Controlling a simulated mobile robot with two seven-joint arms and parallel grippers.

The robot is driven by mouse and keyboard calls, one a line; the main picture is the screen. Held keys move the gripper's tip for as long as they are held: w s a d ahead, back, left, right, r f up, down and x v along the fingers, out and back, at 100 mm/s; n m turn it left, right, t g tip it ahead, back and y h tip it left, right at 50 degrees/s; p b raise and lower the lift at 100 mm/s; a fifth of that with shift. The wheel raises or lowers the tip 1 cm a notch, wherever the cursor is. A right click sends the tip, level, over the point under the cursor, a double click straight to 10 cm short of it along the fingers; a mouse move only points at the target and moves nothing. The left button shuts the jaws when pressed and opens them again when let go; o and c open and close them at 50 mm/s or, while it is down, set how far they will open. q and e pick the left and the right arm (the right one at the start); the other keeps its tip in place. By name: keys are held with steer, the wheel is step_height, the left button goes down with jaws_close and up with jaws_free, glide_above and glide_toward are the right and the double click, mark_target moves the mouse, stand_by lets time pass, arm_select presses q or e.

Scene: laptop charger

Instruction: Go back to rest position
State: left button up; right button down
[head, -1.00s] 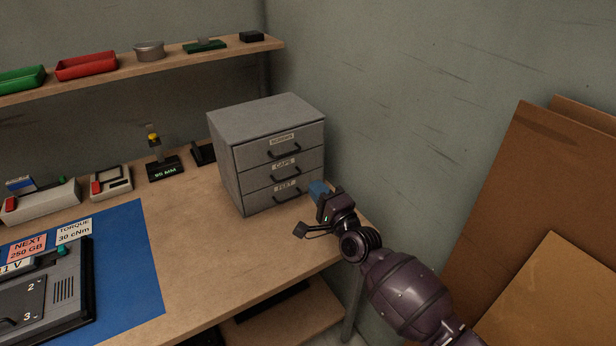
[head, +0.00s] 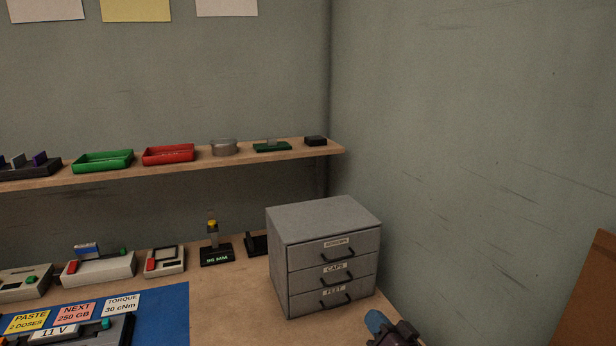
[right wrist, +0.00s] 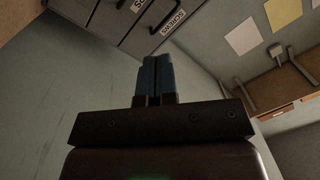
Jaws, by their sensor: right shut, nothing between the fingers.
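My right gripper (head: 376,322) shows only in part at the bottom of the head view, at the front right of the grey drawer cabinet (head: 328,222). In the right wrist view its two blue fingers (right wrist: 156,72) lie together, shut with nothing between them. The cabinet's drawers, labelled screws, caps and feet, look closed. The cabinet front also shows at the top of the right wrist view (right wrist: 130,42), beyond the fingertips. My left gripper is in neither view.
The bench (head: 228,308) carries a blue mat (head: 170,304) with label cards at the left. A display marked 90 MM (head: 216,256) stands left of the cabinet. A wall shelf (head: 300,150) holds a green tray (head: 103,161) and a red tray (head: 168,155). A brown board (head: 590,300) leans at the right.

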steer(key=s+d+f+n+g+h, duration=0.1)
steer(key=s+d+f, duration=0.3)
steer(key=s, duration=0.5)
steer(key=s+d+f+n+g+h, duration=0.1)
steer(key=s+d+f+h, duration=0.3)
steer(key=s+f, duration=0.4)
steer(key=s+d+f+n+g+h, duration=0.1)
steer(key=s+d+f, duration=0.4)
steer(key=s, duration=0.7)
steer(key=f+g+h, duration=0.1)
steer(key=g, duration=0.1)
steer(key=shift+d+f+n+g+h, duration=0.15)
steer(key=shift+f+n+g+h, duration=0.15)
